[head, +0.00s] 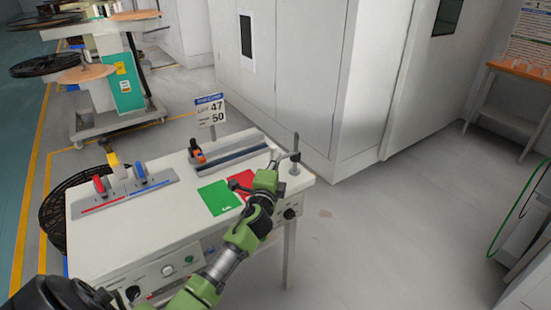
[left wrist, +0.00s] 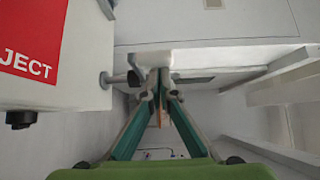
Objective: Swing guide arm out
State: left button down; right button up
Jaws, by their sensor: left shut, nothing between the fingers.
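The rewind table (head: 125,230) has a slim upright grey post (head: 295,146) on a round base at its far right corner, which appears to belong to the guide arm. My left gripper (head: 284,157) is at this post, beyond the red pad, with its fingers shut and empty. In the left wrist view the fingertips (left wrist: 160,80) meet just right of a short grey rod with a dark end (left wrist: 120,78), at the table's side. Whether they touch it I cannot tell. The guide arm's full shape is hard to make out. My right gripper is not in view.
A green pad (head: 217,197) and a red REJECT pad (left wrist: 32,38) lie on the table. A splice bar with red and blue clamps (head: 123,188), a grey rail (head: 230,152) and a sign (head: 210,108) stand there too. Open floor (head: 390,230) lies right of the table.

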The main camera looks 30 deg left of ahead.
pick_arm(q)
jog(key=shift+w+a, duration=0.1)
jog(key=shift+a+h, duration=0.15)
jog(key=shift+h, duration=0.15)
jog(key=shift+a+m+h, duration=0.25)
jog(key=shift+m+h, duration=0.05)
jog(key=shift+m, duration=0.1)
